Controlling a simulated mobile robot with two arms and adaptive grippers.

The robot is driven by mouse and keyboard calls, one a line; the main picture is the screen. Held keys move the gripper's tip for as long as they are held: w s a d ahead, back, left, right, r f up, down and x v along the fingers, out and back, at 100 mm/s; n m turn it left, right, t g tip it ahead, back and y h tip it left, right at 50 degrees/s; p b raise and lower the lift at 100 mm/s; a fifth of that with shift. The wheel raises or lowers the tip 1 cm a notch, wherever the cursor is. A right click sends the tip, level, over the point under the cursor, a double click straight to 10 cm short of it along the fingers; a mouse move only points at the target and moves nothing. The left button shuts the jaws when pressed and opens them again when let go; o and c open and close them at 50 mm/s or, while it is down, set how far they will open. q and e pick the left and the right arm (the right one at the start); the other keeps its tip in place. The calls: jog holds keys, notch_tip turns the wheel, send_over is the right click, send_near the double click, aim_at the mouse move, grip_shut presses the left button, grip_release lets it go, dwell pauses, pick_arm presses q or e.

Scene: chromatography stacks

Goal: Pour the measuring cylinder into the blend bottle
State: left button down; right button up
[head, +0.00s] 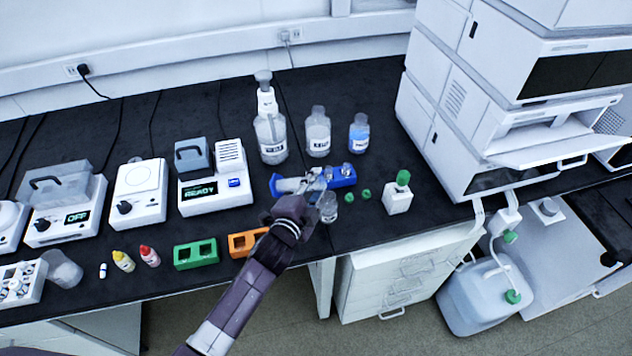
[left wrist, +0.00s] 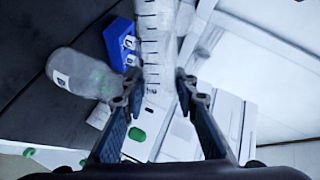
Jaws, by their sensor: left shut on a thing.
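My left gripper (head: 298,203) is shut on the measuring cylinder (head: 296,184), which lies nearly level in the head view with its blue foot to the left. In the left wrist view the graduated cylinder (left wrist: 153,50) stands between the fingers of the left gripper (left wrist: 158,86). A clear bottle (head: 327,209) stands just right of the gripper, below the cylinder's right end. A clear labelled bottle (left wrist: 82,76) also shows in the left wrist view, left of the cylinder. I cannot read which is the blend bottle. Whether liquid is flowing cannot be seen. My right gripper is not in view.
A blue rack (head: 343,176) with small vials stands close behind. Several bottles (head: 318,135) stand at the back. Orange (head: 247,243) and green (head: 195,254) racks sit near the front edge.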

pick_arm(q)
jog(key=shift+m, duration=0.4)
jog(key=shift+d, duration=0.1)
jog(key=shift+m+y, duration=0.4)
jog(key=shift+m, duration=0.1)
jog(key=shift+d, duration=0.1)
jog(key=shift+m, duration=0.4)
jog(key=shift+s+d, duration=0.1)
